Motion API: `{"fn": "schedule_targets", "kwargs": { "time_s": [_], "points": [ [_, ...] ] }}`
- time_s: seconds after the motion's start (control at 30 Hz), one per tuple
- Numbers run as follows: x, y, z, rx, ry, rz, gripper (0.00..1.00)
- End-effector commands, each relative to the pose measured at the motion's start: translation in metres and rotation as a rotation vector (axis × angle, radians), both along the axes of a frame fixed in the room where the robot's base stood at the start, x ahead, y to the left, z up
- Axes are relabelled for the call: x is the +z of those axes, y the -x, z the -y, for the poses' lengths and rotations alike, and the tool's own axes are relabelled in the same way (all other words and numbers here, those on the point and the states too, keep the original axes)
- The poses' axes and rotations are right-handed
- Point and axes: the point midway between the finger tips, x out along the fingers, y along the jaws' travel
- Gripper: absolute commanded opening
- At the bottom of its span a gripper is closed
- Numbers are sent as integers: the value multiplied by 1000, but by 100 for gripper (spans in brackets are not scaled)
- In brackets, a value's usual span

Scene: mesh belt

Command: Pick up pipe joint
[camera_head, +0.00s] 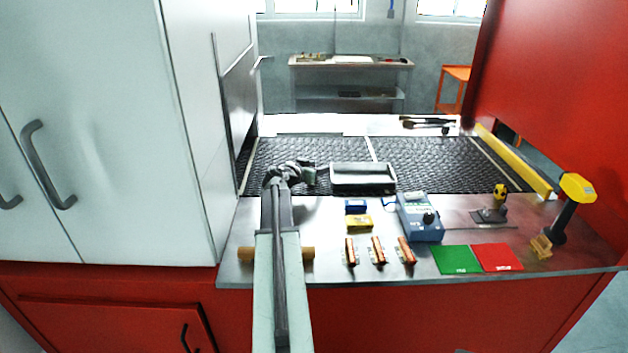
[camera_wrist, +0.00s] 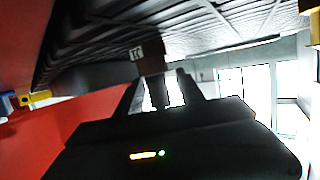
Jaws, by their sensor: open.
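No thing is clearly recognisable as the pipe joint. A small grey-green piece (camera_head: 308,173) shows just right of my gripper (camera_head: 285,172) in the head view, at the near edge of the belt; it may be the pipe joint or part of my gripper. In the wrist view, my gripper (camera_wrist: 161,88) has its two dark fingers spread apart, with nothing clearly held. A brownish block (camera_wrist: 151,63) with a small pale label shows just beyond the fingertips. I cannot tell its contact with the fingers.
A grey tray (camera_head: 362,190) stands on the dark mesh belt (camera_head: 430,165) right of my gripper. The metal bench (camera_head: 330,273) holds a brown cylinder (camera_head: 308,253) partly behind my arm, a blue meter (camera_head: 418,222), a green mat (camera_head: 455,259) and a red mat (camera_head: 497,257). A white cabinet (camera_head: 120,130) stands close left.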

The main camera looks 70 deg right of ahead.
Motion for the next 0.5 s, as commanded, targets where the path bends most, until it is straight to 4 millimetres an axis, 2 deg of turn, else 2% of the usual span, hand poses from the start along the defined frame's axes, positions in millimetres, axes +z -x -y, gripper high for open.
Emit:
{"fn": "schedule_targets", "kwargs": {
  "time_s": [0.17, 0.33, 0.5],
  "points": [
    [0, 1, 0, 0, 0, 0, 45],
    [0, 1, 0, 0, 0, 0, 1],
    [0, 1, 0, -1, 0, -1, 0]
  ]
}}
